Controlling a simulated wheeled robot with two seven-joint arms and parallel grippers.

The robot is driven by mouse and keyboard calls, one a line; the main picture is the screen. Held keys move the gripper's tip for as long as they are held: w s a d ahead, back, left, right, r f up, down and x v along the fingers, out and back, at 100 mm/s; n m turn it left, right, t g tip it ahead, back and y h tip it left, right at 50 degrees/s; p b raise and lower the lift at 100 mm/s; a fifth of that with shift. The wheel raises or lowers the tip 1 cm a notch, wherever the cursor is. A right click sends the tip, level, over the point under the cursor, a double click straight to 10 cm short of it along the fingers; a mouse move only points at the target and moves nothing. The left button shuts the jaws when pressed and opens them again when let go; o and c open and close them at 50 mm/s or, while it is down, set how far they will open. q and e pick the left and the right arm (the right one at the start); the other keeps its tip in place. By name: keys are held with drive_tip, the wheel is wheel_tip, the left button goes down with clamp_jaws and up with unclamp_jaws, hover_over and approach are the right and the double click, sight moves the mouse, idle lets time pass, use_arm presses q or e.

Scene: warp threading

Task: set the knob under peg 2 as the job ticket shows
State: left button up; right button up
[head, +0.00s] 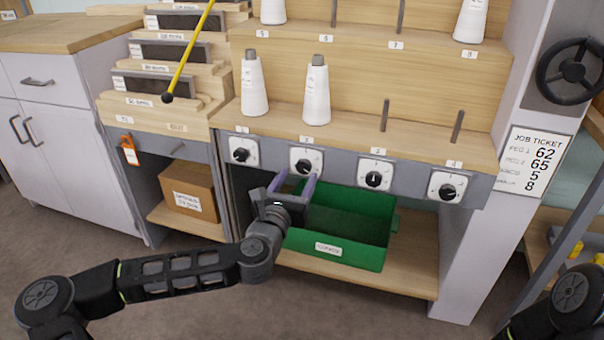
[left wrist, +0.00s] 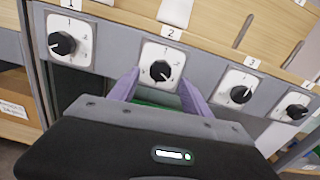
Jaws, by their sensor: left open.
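The knob under peg 2 (head: 304,165) is black on a white dial plate, second from the left on the grey rail. It also shows in the left wrist view (left wrist: 160,71), between my finger tips. My left gripper (head: 292,184) is open, with purple fingers pointing up at this knob from just below and in front; I cannot tell whether they touch it. The job ticket (head: 535,160) on the white post at the right reads PEG 1 62, PEG 2 65, then 5 and 8 on lines too small to read.
Other knobs sit under peg 1 (head: 242,153), peg 3 (head: 375,179) and peg 4 (head: 448,187). White cones (head: 254,88) stand on the shelf above. A green bin (head: 372,228) and a cardboard box (head: 188,190) lie below the rail.

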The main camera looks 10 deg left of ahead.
sight(303, 169)
use_arm(q)
drive_tip(key=w, duration=0.4)
drive_tip(key=shift+w+d+b, duration=0.1)
drive_tip(key=shift+d+b, duration=0.05)
drive_tip(key=shift+b, duration=0.25)
drive_tip(key=shift+c, duration=0.6)
clamp_jaws()
